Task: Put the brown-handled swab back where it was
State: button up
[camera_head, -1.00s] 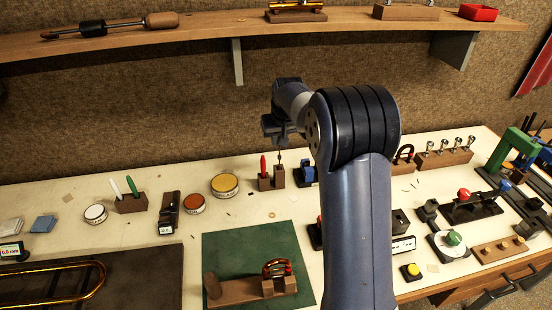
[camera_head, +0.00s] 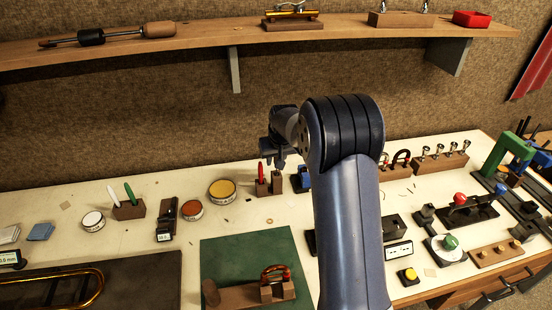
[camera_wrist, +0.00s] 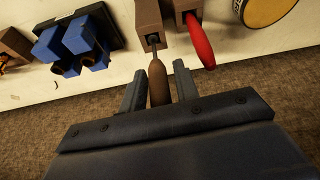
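The swab's brown handle (camera_wrist: 158,84) stands between my fingers in the wrist view. Its thin rod runs to the hole in the top of a brown wooden block (camera_wrist: 149,18). My gripper (camera_wrist: 160,82) is around the handle, with a narrow gap on both sides, so it looks open. In the head view my gripper (camera_head: 278,157) is just above the block (camera_head: 277,184), and the handle is hard to make out there. A red-handled tool (camera_wrist: 202,42) stands in the neighbouring block and also shows in the head view (camera_head: 261,171).
A blue tool holder (camera_wrist: 76,42) is close by on one side and a yellow-topped round tin (camera_head: 222,188) on the other. A green mat (camera_head: 235,262) with a wooden fixture lies in front. A shelf (camera_head: 200,41) runs along the wall above.

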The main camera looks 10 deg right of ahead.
jog(key=shift+o, duration=0.7)
jog(key=shift+r, duration=0.1)
jog(key=shift+r, duration=0.2)
jog(key=b+v, duration=0.1)
jog(key=v, duration=1)
jog(key=shift+s+r+b, duration=0.15)
jog(key=shift+r+b, duration=0.15)
jog(key=shift+r, duration=0.1)
jog(key=shift+f, duration=0.1)
